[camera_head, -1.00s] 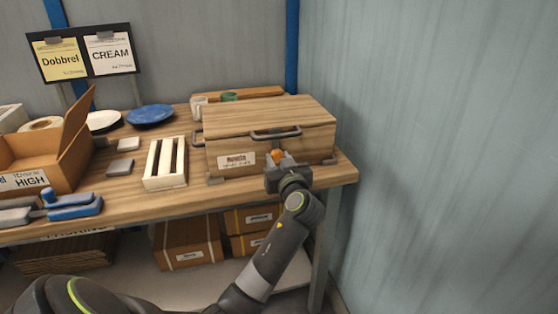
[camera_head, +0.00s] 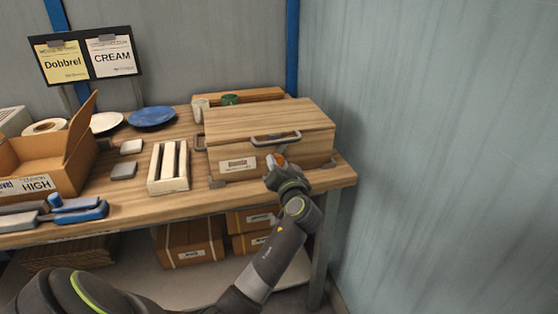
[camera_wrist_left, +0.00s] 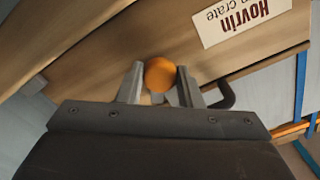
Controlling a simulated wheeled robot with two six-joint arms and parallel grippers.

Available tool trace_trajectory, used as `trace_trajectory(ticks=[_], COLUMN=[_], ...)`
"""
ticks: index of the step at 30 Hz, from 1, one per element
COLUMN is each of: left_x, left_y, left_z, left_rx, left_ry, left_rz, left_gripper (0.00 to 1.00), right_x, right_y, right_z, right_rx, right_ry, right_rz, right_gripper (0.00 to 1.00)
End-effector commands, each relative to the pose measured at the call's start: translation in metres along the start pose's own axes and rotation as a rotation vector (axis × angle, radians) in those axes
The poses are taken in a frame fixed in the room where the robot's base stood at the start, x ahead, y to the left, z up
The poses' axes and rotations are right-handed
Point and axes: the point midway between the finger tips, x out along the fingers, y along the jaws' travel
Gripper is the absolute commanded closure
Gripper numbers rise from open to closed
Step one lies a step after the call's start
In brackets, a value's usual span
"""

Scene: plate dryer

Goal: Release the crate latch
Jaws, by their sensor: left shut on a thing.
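The wooden crate (camera_head: 300,118) stands closed on the right end of the bench, with a grey handle (camera_head: 275,138) and a label (camera_head: 238,165) on its front. The crate's orange latch knob (camera_head: 279,159) is on the front, below the handle. My left gripper (camera_head: 275,162) is at the knob, and its fingers partly hide it. In the left wrist view the knob (camera_wrist_left: 159,75) sits between the two fingers, which are shut on it. The crate's front and label look tilted there. The latch's mount is mostly hidden. My right gripper is not in view.
A slatted rack (camera_head: 168,168) stands left of the crate. Further left are an open cardboard box (camera_head: 77,150) and blue-handled tools (camera_head: 75,210). A blue plate (camera_head: 152,117) lies behind. A wall (camera_head: 440,150) closes off the right side.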

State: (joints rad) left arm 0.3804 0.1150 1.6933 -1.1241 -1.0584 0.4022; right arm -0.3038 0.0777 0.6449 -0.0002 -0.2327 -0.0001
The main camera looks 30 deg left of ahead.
Motion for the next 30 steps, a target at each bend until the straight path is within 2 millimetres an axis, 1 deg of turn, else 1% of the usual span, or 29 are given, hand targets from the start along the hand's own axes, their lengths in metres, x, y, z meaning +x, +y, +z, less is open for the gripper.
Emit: trace_trajectory(ticks=[1,5,18,24,30], left_x=[0.0,0.0,0.0,0.0,0.0], left_y=[-0.002,-0.002,-0.003,-0.003,-0.003], left_z=[-0.003,-0.003,-0.004,-0.004,-0.004], left_rx=[0.045,0.169,0.585,0.75,0.874], left_ry=[0.001,0.0,0.001,0.002,0.002], left_rz=[0.0,0.001,0.0,-0.001,-0.002], left_gripper=[0.91,0.91,0.9,0.9,0.91], right_x=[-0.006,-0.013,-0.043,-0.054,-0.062], right_y=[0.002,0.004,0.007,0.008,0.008], right_z=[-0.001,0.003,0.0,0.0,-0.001], right_rx=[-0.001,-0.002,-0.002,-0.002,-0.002], right_ry=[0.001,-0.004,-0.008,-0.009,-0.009], right_rz=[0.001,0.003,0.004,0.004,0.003], right_gripper=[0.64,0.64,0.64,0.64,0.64])
